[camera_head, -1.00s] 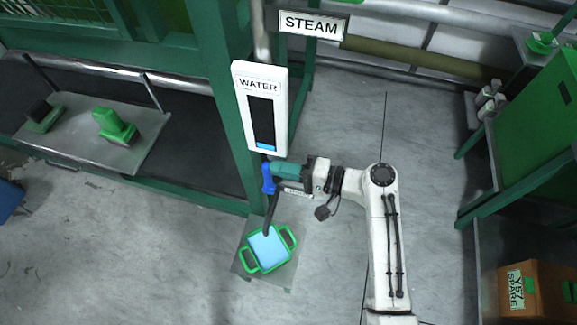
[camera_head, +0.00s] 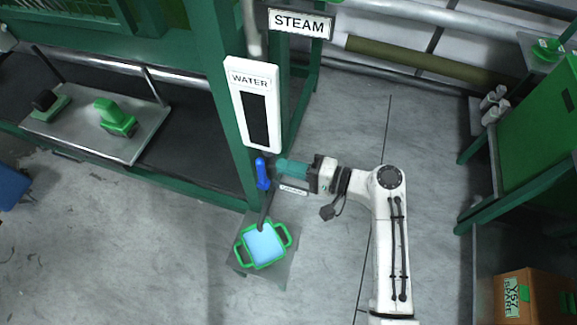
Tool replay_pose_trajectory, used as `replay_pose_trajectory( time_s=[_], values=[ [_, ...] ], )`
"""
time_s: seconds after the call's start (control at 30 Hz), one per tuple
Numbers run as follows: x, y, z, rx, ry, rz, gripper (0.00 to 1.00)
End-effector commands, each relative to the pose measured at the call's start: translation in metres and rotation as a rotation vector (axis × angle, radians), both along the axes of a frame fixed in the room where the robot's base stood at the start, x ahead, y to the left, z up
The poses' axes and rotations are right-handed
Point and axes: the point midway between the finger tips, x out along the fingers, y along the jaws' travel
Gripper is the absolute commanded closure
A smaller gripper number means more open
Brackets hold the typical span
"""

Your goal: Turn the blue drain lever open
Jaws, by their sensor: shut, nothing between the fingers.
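The blue drain lever (camera_head: 262,173) stands below the white WATER gauge (camera_head: 255,103), beside the green post. It points up and slightly left. My gripper (camera_head: 279,166), with teal fingers, is shut and empty just to the right of the lever, with a small gap between them. The gauge window is all black, with no blue band showing. A dark hose (camera_head: 265,212) runs down from the lever to a green-handled container (camera_head: 262,245) holding light blue liquid.
The container rests on a small grey stand (camera_head: 285,268). A green post (camera_head: 232,120) rises left of the gauge. A shelf at left (camera_head: 75,128) carries green-based tools. A green cabinet and a cardboard box (camera_head: 548,298) are at right. The floor between is clear.

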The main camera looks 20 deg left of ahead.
Motion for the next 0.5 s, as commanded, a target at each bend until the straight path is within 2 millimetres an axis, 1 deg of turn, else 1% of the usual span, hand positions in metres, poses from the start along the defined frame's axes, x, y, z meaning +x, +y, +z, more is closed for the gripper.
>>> replay_pose_trajectory(
  time_s=[0.07,0.27,0.5],
  values=[
    [0.0,-0.002,0.001,-0.001,0.0,0.0,1.0],
    [-0.002,-0.028,0.005,-0.001,0.001,-0.002,1.0],
    [-0.003,-0.064,0.012,0.0,0.0,-0.003,1.0]
  ],
)
